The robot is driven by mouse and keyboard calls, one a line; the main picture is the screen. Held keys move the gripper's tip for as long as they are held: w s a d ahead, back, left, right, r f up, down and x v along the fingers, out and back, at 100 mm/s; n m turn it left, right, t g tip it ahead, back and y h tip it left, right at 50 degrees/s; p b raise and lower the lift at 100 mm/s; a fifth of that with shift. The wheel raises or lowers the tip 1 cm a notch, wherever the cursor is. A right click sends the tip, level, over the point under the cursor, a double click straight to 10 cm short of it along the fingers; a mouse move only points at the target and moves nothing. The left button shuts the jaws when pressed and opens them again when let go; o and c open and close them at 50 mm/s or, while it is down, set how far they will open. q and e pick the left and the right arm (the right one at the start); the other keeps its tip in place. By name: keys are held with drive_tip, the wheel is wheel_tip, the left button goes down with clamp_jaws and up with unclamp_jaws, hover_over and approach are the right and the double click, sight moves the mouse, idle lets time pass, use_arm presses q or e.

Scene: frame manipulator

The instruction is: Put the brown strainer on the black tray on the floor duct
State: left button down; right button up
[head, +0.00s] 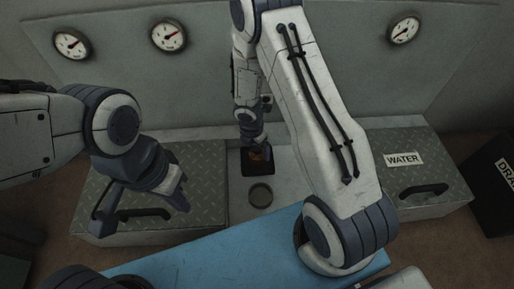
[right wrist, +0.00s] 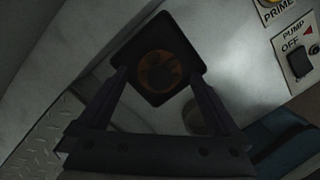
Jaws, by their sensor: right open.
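The black tray (head: 258,170) is a small dark square in the pale recess between two metal-plate covers. The brown strainer (head: 267,153) shows within its outline, partly hidden by my right gripper (head: 252,143). In the right wrist view the black tray (right wrist: 148,39) is a tilted square, with the round brown strainer (right wrist: 160,70) inside its outline. My right gripper (right wrist: 161,78) is open, its fingertips apart near the tray's lower edges. Whether they touch anything is unclear. My left gripper (head: 146,203) looks open and empty above the left cover, away from the tray.
A round grey-brown piece (head: 260,195) stands in front of the tray. The left cover (head: 195,165) and the WATER cover (head: 425,165) have black handles. A blue surface (head: 205,250) lies in front. A gauge panel (head: 280,80) rises behind. A pump switch panel (right wrist: 296,55) shows at right.

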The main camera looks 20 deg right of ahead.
wheel_tip(320, 180, up, 9)
drive_tip(key=a+p, duration=0.1)
drive_tip(key=p, duration=0.6)
wheel_tip(320, 180, up, 11)
drive_tip(key=m, duration=0.5)
hover_over(254, 156)
drive_tip(key=s+a, duration=0.2)
drive_tip(key=a, duration=0.3)
drive_tip(key=s+a+r+m+y, duration=0.1)
drive_tip(key=s+a+r+m, duration=0.2)
drive_tip(key=s, duration=0.7)
drive_tip(key=s+a+r+m+y, duration=0.1)
drive_tip(key=s+a+r+m, duration=0.3)
drive_tip(key=s+r+m, duration=0.4)
drive_tip(key=s+r, duration=0.3)
drive_tip(key=shift+a+r+m+g+y, duration=0.3)
drive_tip(key=shift+g, duration=0.1)
wheel_tip(254, 156, up, 47)
drive_tip(key=p, duration=4.7)
drive_tip(key=shift+r, duration=0.15)
